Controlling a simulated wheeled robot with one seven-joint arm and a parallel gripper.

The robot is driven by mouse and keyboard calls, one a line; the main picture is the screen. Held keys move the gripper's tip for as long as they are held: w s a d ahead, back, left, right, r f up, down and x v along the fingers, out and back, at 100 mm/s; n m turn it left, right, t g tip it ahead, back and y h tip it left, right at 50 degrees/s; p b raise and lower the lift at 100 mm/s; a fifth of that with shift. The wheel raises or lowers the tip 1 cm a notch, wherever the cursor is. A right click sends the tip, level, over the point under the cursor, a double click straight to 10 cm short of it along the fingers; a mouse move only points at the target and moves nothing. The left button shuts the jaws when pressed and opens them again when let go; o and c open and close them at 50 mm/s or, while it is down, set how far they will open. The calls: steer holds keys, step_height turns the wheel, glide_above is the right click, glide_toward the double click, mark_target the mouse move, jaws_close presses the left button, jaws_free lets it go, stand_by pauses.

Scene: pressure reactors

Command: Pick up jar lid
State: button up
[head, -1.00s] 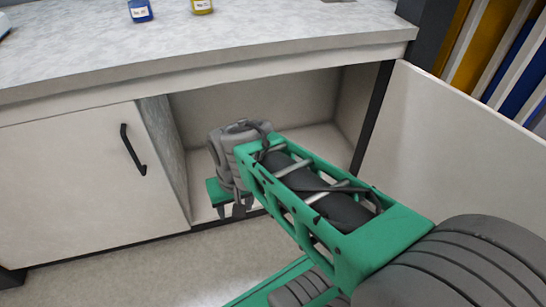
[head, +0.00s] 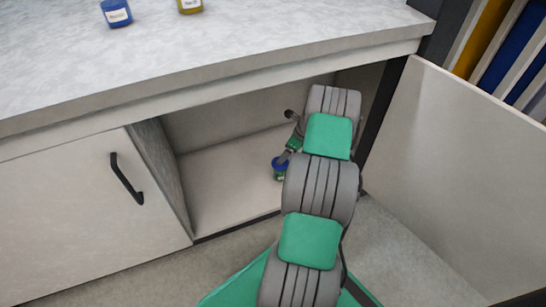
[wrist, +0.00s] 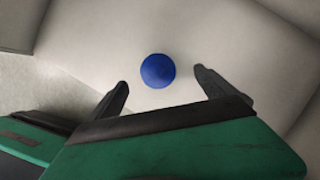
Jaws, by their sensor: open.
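The jar lid (wrist: 157,71) is a round blue disc seen from above in the wrist view, over the pale cabinet floor. My gripper (wrist: 160,80) is open, with one dark fingertip at the lower left of the lid and the other to its right. The lid lies between and slightly beyond the tips, touching neither in this view. In the head view a small blue lid (head: 280,163) shows inside the open cabinet, beside my arm. Whether a jar is under it is unclear. My arm hides most of my gripper there.
The open cabinet (head: 225,185) has a wall on its left and an open door (head: 440,170) on the right. The countertop (head: 200,50) overhangs it and carries a blue jar (head: 117,14) and a yellow jar (head: 190,5). The cabinet floor left of the lid is clear.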

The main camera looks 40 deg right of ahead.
mark_target(284, 167)
steer(key=b+x, duration=0.1)
steer(key=x, duration=0.1)
steer(key=b+x, duration=0.2)
steer(key=x, duration=0.1)
steer(key=b+x, duration=0.1)
steer(key=x, duration=0.1)
steer(key=shift+s+a+f, duration=0.25)
steer(key=shift+a+f, duration=0.1)
steer(key=shift+f, duration=0.1)
steer(key=shift+r, duration=0.15)
steer(key=shift+c, duration=0.4)
steer(key=c, duration=1.3)
